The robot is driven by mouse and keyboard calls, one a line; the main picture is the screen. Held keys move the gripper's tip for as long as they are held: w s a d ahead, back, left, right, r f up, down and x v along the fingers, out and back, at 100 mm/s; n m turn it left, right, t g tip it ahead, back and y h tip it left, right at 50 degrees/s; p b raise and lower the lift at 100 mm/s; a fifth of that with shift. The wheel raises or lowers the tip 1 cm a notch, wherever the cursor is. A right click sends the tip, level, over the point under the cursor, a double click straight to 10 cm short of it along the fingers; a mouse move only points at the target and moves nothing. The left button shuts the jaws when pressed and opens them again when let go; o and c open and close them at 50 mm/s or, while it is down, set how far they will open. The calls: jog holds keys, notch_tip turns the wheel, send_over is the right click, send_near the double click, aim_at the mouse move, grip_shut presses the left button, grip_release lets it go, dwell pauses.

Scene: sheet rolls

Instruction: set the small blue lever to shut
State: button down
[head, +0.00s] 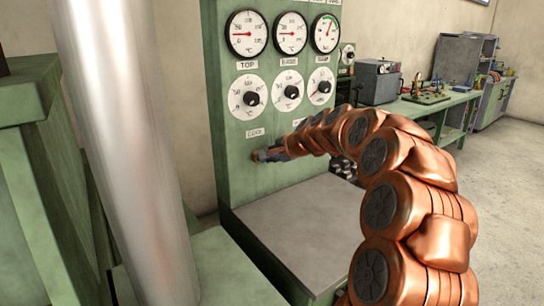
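A green control panel (230,165) stands in the middle of the head view, with gauges and dials on its face. My copper-coloured arm reaches in from the right. My gripper (264,155) is small and dark at the arm's end, close to the panel face below the lower left dial and its label. I cannot make out the small blue lever; it may be hidden by the gripper or too small to see. Whether the fingers touch the panel, and whether they are open or shut, I cannot tell.
A grey ledge (290,225) juts out below the panel. A shiny metal column (125,130) blocks part of the left. A green bench (425,107) with a grey box (378,82) stands behind at right. Open floor (505,200) lies at the right.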

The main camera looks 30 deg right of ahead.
jog(key=c, duration=1.2)
grip_release()
jog(key=v, duration=1.2)
